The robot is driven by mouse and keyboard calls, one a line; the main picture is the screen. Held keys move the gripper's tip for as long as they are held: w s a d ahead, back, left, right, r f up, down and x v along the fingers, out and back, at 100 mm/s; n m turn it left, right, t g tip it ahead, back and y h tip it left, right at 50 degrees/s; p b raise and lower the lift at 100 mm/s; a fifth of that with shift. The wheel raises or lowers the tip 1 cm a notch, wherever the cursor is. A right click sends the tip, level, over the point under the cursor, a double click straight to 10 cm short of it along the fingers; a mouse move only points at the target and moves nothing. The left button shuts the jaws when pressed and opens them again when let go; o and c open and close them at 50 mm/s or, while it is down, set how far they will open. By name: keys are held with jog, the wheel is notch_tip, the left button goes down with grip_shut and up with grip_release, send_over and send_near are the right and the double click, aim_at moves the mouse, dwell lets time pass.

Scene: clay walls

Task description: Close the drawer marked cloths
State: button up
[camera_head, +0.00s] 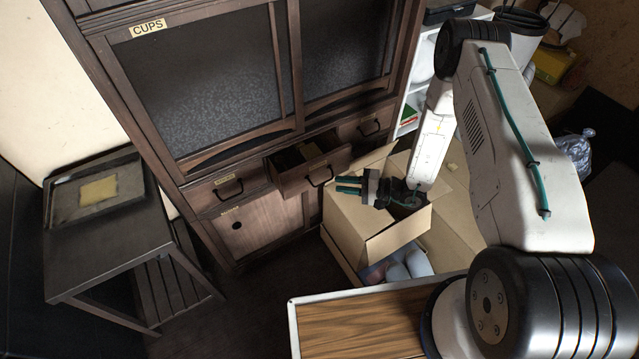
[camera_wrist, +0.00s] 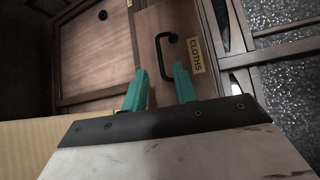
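The drawer marked cloths (camera_wrist: 148,22) shows in the wrist view, with a black bar handle (camera_wrist: 165,55) and a CLOTHS label beside it. In the head view one drawer (camera_head: 296,181) of the dark wooden cabinet is pulled out, with its inside partly visible; its label cannot be read there. My gripper (camera_head: 349,185) is just right of that drawer's front, above the cardboard box. In the wrist view my gripper (camera_wrist: 160,85) has its two teal fingers apart, empty, pointing at the drawer front near the handle. Whether the fingertips touch it cannot be told.
An open cardboard box (camera_head: 346,222) stands under my gripper, its flaps close to my wrist. Neighbouring drawers to the left (camera_head: 229,188) and right (camera_head: 371,127) look shut. A side table (camera_head: 110,235) with a tray stands at left. Dark floor before the cabinet is clear.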

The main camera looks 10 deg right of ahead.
jog(key=x, duration=0.6)
grip_shut()
